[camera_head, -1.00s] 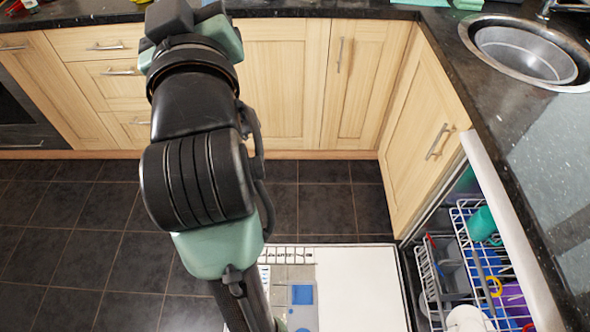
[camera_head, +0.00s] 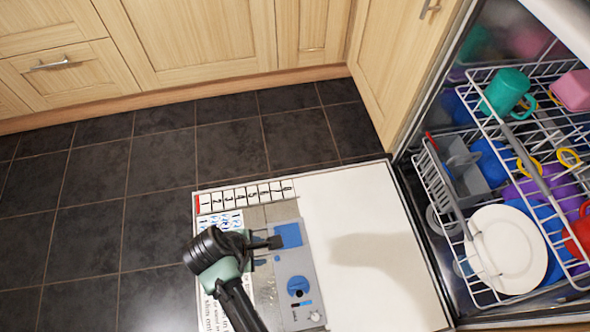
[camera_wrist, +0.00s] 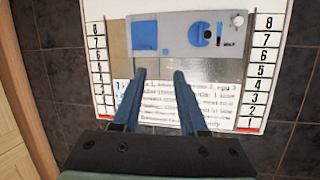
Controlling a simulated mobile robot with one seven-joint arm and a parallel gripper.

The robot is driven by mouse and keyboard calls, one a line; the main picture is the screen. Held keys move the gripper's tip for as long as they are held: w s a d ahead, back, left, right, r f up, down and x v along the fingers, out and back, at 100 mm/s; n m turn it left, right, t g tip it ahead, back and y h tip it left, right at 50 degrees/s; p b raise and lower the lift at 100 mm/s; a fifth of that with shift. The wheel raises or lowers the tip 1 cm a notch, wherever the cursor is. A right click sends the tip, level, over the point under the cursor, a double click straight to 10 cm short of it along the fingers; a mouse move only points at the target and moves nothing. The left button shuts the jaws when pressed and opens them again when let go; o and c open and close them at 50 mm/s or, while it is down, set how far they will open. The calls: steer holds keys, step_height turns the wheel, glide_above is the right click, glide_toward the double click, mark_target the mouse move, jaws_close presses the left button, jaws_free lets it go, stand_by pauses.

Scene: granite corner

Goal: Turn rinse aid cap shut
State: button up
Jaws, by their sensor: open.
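The rinse aid cap (camera_head: 298,286) is a round blue disc with a dark mark, set in the grey dispenser panel (camera_head: 296,262) on the open dishwasher door (camera_head: 365,250). In the wrist view the cap (camera_wrist: 199,36) sits at the upper right of centre. A blue square (camera_head: 287,236) lies on the same panel; it also shows in the wrist view (camera_wrist: 144,35). My gripper (camera_head: 274,242) is over the door near the blue square, apart from the cap. In the wrist view my gripper (camera_wrist: 160,73) is open and empty, its fingers pointing toward the panel.
Wooden cabinets (camera_head: 190,45) stand behind a dark tiled floor (camera_head: 90,200). The door's right part is bare.

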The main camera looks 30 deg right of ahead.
mark_target(300, 286)
steer(key=s+d+f+b, duration=0.2)
steer(key=f+b, duration=0.1)
steer(key=f, duration=0.3)
steer(key=s+d+f+n+g+b, duration=0.1)
steer(key=s+f+b, duration=0.2)
steer(key=f, duration=0.4)
steer(key=s+d+f+g+b, duration=0.1)
steer(key=s+d+f+b, duration=0.1)
steer(key=f+b, duration=0.3)
steer(key=shift+s+d+f+h, duration=0.15)
steer(key=shift+s+f, duration=0.1)
steer(key=shift+f, duration=0.25)
steer(key=shift+s+d+f+h, duration=0.15)
steer(key=shift+s+f, duration=0.1)
steer(key=shift+f, duration=0.25)
jaws_close()
